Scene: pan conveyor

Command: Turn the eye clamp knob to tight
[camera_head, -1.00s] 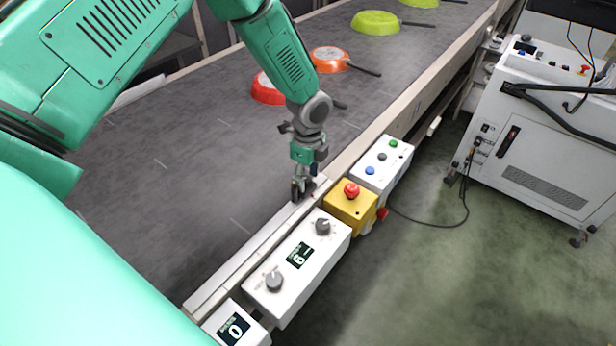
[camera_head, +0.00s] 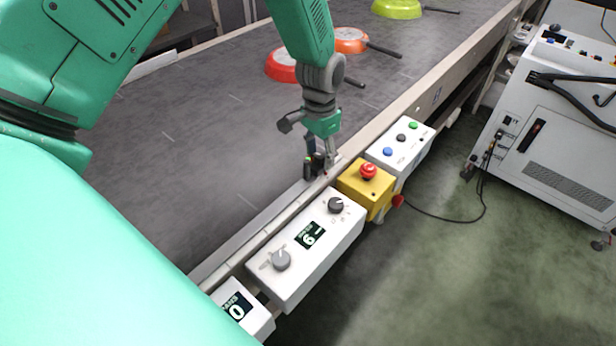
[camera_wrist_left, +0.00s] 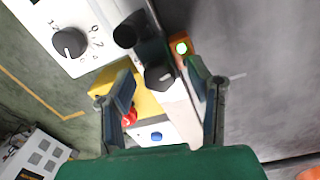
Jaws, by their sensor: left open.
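A black knob (camera_wrist_left: 158,77) with a pale pointer mark, likely the eye clamp knob, shows in the left wrist view beside a small orange-brown sensor with a green light (camera_wrist_left: 183,47). My left gripper (camera_wrist_left: 162,82) is open, with one finger to each side of the knob in that picture. I cannot tell whether either finger touches it. In the head view my left gripper (camera_head: 322,158) points down over the conveyor's near rail, by a small dark fixture (camera_head: 308,168). The knob's detail is hard to make out there. My right gripper is not in view.
A white control box (camera_head: 290,280) has two knobs and a display. A yellow box (camera_head: 362,198) with a red emergency button (camera_head: 368,171) and a white button box (camera_head: 415,150) stand close by. Pans lie on the belt (camera_head: 210,140) farther back.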

